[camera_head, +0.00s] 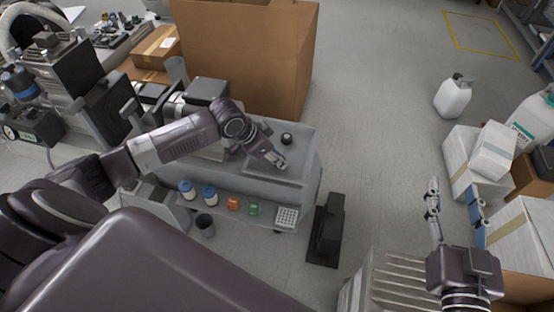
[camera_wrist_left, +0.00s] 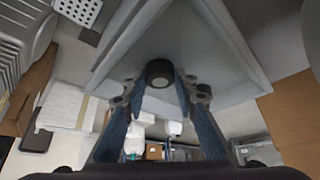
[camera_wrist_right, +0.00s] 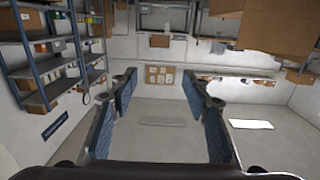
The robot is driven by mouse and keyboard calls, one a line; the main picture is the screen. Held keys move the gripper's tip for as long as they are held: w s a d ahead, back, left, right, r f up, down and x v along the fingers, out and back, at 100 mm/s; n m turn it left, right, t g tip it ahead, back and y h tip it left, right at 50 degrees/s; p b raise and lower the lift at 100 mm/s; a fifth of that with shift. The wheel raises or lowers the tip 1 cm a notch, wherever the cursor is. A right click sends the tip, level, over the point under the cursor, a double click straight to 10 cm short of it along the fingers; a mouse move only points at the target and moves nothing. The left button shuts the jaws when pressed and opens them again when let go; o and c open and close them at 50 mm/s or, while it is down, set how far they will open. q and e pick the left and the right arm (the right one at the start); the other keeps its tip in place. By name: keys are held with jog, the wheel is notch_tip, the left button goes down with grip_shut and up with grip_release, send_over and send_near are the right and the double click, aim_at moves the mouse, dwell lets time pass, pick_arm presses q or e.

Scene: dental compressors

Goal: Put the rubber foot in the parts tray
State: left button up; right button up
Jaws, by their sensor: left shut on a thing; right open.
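My left gripper (camera_head: 281,164) is low over the right part of the grey cart top. In the left wrist view its fingers (camera_wrist_left: 160,82) are closed on a small dark round piece with a grey end face, which looks like the rubber foot (camera_wrist_left: 159,72). The foot is hidden in the head view. A shallow grey tray (camera_head: 262,178), which looks like the parts tray, lies under the gripper; its edges also show in the left wrist view (camera_wrist_left: 222,50). I cannot tell whether the foot touches it. My right gripper (camera_head: 453,184) is open and empty, out over the floor at right.
A separate black round piece (camera_head: 287,139) stands on the cart top behind the left gripper. Jars, small coloured parts and a white grid block (camera_head: 287,217) are on the cart's front shelf. A big cardboard box (camera_head: 245,60) stands behind. White boxes (camera_head: 478,165) are at right.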

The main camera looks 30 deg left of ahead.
pick_arm(q)
jog(key=shift+f, duration=0.25)
pick_arm(e)
jog(key=shift+a+r+t, duration=0.1)
jog(key=shift+r+t, duration=0.2)
jog(key=shift+r, duration=0.3)
pick_arm(q)
jog(key=shift+f, duration=0.1)
jog(key=o, duration=1)
pick_arm(e)
jog(key=shift+f, duration=0.15)
